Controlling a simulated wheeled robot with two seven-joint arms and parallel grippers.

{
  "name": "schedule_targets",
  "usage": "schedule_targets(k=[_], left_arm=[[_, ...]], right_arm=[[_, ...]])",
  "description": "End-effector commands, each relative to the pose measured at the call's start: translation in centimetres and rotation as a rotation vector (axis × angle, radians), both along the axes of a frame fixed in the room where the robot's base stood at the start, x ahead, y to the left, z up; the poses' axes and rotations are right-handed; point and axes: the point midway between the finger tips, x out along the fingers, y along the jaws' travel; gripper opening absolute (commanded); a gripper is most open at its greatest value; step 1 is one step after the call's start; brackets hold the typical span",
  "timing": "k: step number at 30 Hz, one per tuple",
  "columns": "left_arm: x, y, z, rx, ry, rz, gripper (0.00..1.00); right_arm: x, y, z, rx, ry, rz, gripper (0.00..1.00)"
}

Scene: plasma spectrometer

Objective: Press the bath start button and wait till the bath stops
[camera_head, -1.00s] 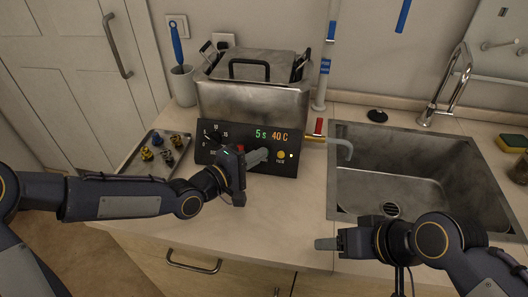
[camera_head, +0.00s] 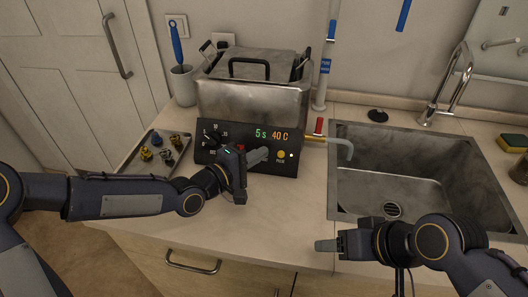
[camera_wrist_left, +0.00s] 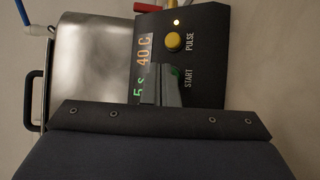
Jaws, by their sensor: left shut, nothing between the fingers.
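The bath (camera_head: 255,98) is a steel tank with a black-handled lid (camera_head: 250,68), above a black control panel (camera_head: 290,165). The panel display (camera_head: 270,134) reads 5 s in green and 40 C in orange. My left gripper (camera_head: 262,154) is shut and empty, its fingertips at the panel. In the left wrist view the fingertips (camera_wrist_left: 168,90) partly cover the green start button (camera_wrist_left: 175,72), beside the word START; I cannot tell whether they touch it. A yellow PULSE button (camera_head: 281,155) is beside it, near a small lit lamp (camera_head: 291,156). My right gripper (camera_head: 325,245) hangs near the counter front; its opening is unclear.
A tray (camera_head: 133,168) with several small metal parts lies left of the bath. A cup (camera_head: 183,86) with a blue brush stands behind it. A brass tap with a red handle (camera_head: 319,127) sticks out right of the bath, towards the sink (camera_head: 380,185).

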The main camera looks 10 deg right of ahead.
Motion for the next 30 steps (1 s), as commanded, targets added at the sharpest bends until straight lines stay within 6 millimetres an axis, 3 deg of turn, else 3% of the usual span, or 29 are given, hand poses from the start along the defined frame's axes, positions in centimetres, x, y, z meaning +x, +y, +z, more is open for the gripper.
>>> schedule_targets(k=[30], left_arm=[[-0.11,0.12,0.20,0.001,-0.001,0.001,0.00]], right_arm=[[0.00,0.00,0.02,0.000,0.000,0.000,0.60]])
